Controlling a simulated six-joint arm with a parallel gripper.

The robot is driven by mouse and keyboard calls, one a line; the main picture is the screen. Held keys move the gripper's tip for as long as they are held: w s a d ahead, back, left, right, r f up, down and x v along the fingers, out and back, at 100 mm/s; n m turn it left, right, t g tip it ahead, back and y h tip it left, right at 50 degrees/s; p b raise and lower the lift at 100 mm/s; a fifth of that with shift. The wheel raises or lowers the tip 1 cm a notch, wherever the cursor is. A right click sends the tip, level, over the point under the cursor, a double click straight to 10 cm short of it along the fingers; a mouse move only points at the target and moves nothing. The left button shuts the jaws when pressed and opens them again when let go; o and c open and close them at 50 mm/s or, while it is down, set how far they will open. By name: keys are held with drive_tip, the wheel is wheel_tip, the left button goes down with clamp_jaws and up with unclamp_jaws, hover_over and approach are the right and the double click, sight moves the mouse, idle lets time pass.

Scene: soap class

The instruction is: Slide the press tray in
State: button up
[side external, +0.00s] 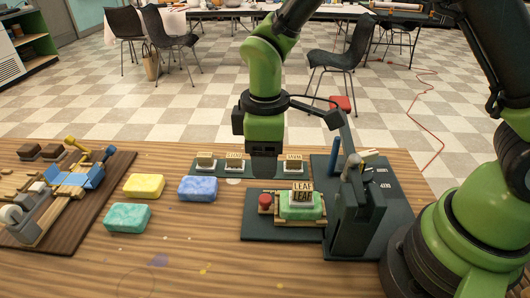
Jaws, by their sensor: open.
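The press (352,208) is a dark upright body with a lever, standing on a dark base at the right of the table. The press tray (284,220) is a tan frame with a red knob (265,203) at its left end, and it sits on the base left of the press body. A green soap bar (300,211) lies in the tray, with a stamp block marked LEAF (302,191) on top. My gripper (264,174) points down behind and left of the tray, open, near the stamp row. Its fingertips are dark and hard to make out.
A dark stamp rack (214,172) holds several small stamps behind the tray. Yellow (144,186), blue (198,189) and green (128,217) soap bars lie to the left. A dark board with wooden parts (60,200) fills the far left. The front middle is clear.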

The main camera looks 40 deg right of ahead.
sight(265, 198)
drive_tip(key=m, duration=2.4)
drive_tip(key=f+m, duration=0.1)
drive_tip(key=m, duration=1.1)
wheel_tip(265, 198, down, 9)
drive_tip(key=shift+f, duration=0.1)
